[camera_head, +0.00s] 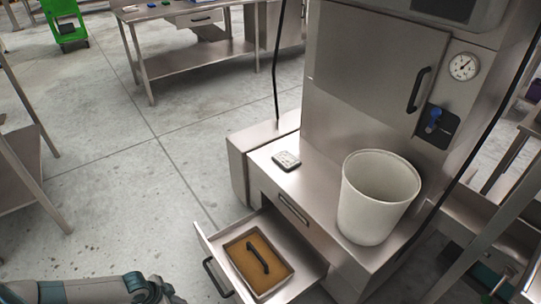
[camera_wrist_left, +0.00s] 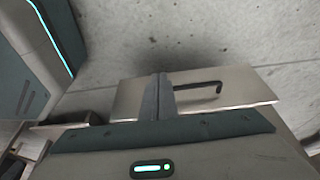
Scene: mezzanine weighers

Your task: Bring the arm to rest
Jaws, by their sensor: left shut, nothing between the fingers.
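My left arm comes in from the lower left in the head view, and its gripper (camera_head: 165,293) is low, near the bottom edge. In the left wrist view the fingers of the left gripper (camera_wrist_left: 157,98) are together with nothing between them. A metal panel with a dark bar handle (camera_wrist_left: 205,92) is behind the fingertips; I cannot tell the gap. In the head view the gripper is left of the pulled-out drawer (camera_head: 207,245) and apart from its handle. My right gripper is not in view.
The drawer holds a brown-bottomed tray (camera_head: 288,278) with a dark handle-shaped piece. On the cabinet ledge are a small grey device (camera_head: 286,160) and a white bucket (camera_head: 365,205). A steel table (camera_head: 185,65) and a green cart (camera_head: 62,20) are further back. Bare floor lies left of the drawer.

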